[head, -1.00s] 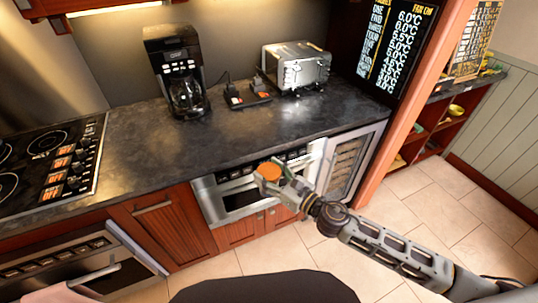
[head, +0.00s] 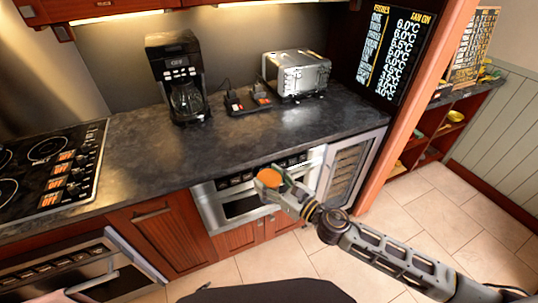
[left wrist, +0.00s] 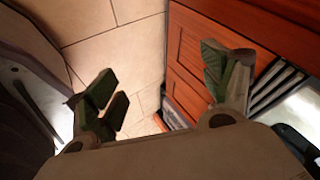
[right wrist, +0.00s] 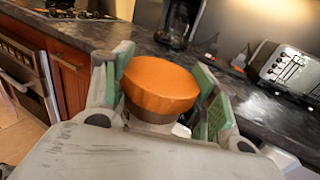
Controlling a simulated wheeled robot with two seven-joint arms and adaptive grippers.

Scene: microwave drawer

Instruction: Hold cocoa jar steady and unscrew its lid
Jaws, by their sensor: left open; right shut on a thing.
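The cocoa jar's orange lid (head: 269,177) shows in the head view in front of the drawer below the counter. My right gripper (head: 273,182) is shut on the jar. In the right wrist view the lid (right wrist: 160,84) is on top of the jar (right wrist: 148,112), between the two green-padded fingers. The jar's dark band shows under the lid; its lower part is mostly hidden. My left gripper (left wrist: 165,90) is open and empty in the left wrist view, fingers wide apart above the floor near the red cabinets.
The dark counter (head: 240,140) carries a coffee maker (head: 177,80), a toaster (head: 297,75) and a cooktop (head: 45,165). A steel drawer (head: 225,203) and red cabinet doors (head: 165,235) lie below. Floor tiles (head: 420,225) are clear at right.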

